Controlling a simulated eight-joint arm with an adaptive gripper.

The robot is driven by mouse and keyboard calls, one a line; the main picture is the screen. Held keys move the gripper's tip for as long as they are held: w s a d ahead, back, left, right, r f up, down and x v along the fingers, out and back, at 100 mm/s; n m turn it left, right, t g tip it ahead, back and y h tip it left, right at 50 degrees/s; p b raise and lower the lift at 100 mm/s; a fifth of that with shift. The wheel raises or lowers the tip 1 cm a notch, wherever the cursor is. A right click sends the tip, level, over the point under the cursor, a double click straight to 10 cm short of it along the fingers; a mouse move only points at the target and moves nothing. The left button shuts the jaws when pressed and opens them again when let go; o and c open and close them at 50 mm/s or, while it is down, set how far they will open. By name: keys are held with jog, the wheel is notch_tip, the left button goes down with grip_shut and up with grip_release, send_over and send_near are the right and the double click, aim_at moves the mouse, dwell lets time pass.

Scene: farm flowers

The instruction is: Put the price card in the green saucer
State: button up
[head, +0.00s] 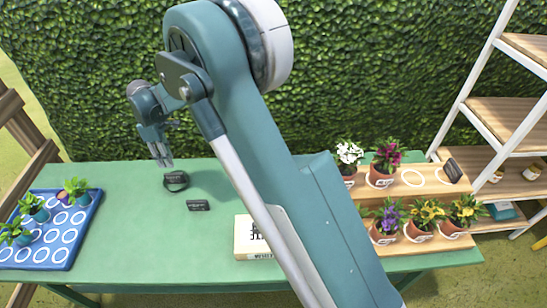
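A small black price card (198,205) with pale writing lies on the green table, left of centre. Behind it and a little left is a dark round item (176,186) with a flat dark top; I cannot tell whether it is the saucer with a card in it. No clearly green saucer stands out. My gripper (163,163) points down just behind and left of that dark item, seemingly above the table. No held thing shows between the fingers, but their gap is too small to judge. My arm hides part of the table.
A blue tray (72,228) with several plants is at the left. A white box (252,238) with lettering lies near the front. A wooden stepped stand (409,190) holds flower pots and another dark card (453,170). A shelf rack (505,115) stands at right.

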jog(key=shift+r, duration=0.1)
jog(key=s+d+r+m+t, duration=0.1)
jog(key=s+d+r+m, duration=0.15)
jog(key=d+r, duration=0.75)
jog(key=s+d+r+m+t+y, duration=0.1)
jog(key=s+d+r+m, duration=0.15)
jog(key=d+r, duration=0.7)
jog(key=s+d+r+m+t, duration=0.1)
jog(key=s+d+r+m, duration=0.2)
jog(key=d, duration=1.2)
jog(key=s+d+r+m+t, duration=0.1)
jog(key=s+d+r+m, duration=0.1)
jog(key=s+d, duration=0.4)
jog(key=s+d+r+m+t, duration=0.15)
jog(key=s+d, duration=0.25)
jog(key=d, duration=0.4)
jog(key=s+d+f+m+t, duration=0.1)
jog(key=s+d+f+m, duration=0.1)
jog(key=s+d, duration=0.4)
jog(key=s+d+f+m+h, duration=0.1)
jog(key=s+d+m, duration=0.3)
jog(key=s, duration=0.5)
jog(key=shift+d+f+t, duration=0.35)
jog(key=shift+d+f, duration=0.3)
jog(key=shift+d, duration=0.35)
